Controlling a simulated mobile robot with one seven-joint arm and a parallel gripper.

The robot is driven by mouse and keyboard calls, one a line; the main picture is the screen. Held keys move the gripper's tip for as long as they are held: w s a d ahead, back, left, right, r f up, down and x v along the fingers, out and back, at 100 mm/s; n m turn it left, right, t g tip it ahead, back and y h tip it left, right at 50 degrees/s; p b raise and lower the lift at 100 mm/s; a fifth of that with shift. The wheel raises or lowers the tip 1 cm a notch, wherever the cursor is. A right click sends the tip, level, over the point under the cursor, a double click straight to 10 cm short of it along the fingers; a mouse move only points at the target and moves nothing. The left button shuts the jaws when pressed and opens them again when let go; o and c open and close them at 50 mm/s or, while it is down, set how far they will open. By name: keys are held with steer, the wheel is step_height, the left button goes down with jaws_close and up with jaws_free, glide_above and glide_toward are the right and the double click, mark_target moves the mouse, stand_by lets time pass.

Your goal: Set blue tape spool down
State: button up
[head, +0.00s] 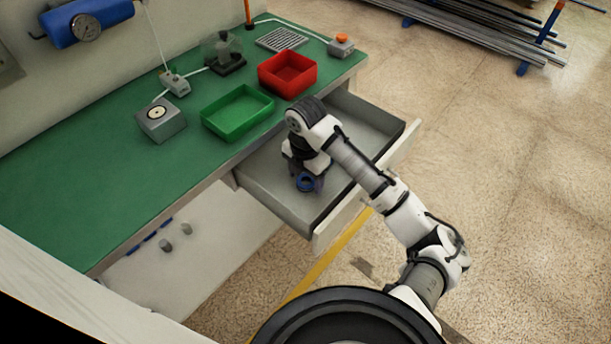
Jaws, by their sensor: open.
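The blue tape spool (305,184) is in the open grey drawer (345,112), directly under my gripper (307,178). The spool shows as a small blue ring near the drawer's left part. My gripper points down into the drawer, with its fingers close around or beside the spool. The fingertips are small and partly hidden, so I cannot tell whether they touch it.
A green bin (237,113) and a red bin (287,74) stand on the green bench top (70,190) behind the drawer. A grey box with a dial (161,120) sits left of the green bin. The drawer's right part is bare.

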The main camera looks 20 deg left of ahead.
mark_target(306, 181)
step_height(306, 181, up, 12)
stand_by(0.4)
stand_by(0.8)
steer(key=shift+c, duration=0.5)
